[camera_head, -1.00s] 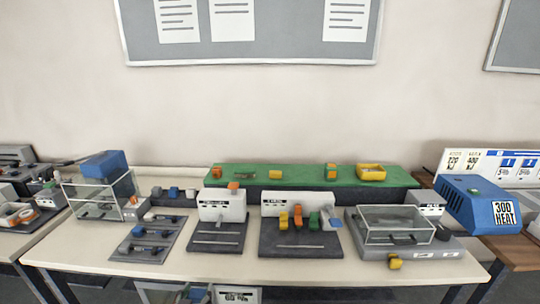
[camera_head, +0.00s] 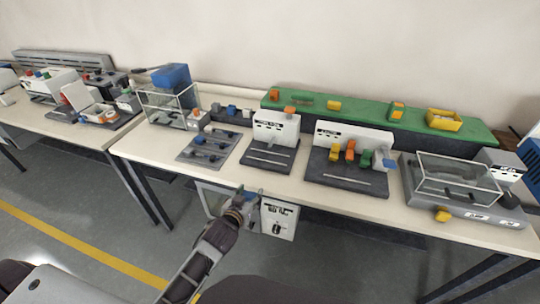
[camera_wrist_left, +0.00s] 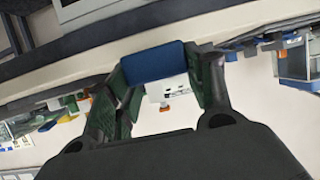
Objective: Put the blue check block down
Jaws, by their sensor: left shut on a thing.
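My left gripper (camera_head: 243,202) reaches up from the bottom of the head view, in front of the table's front edge. In the left wrist view its two green-padded fingers (camera_wrist_left: 160,80) are shut on the blue check block (camera_wrist_left: 153,63). The block is a plain blue piece between the fingertips, held clear of the table. In the head view the block is small and hard to make out at the fingertips. My right gripper is not in view.
The white table (camera_head: 225,172) carries a grey rack plate (camera_head: 207,146), two dark stations with white backs (camera_head: 275,130), a clear-lidded box (camera_head: 458,180) and a green shelf (camera_head: 370,112). A white cabinet (camera_head: 279,218) stands below the table edge, near my gripper.

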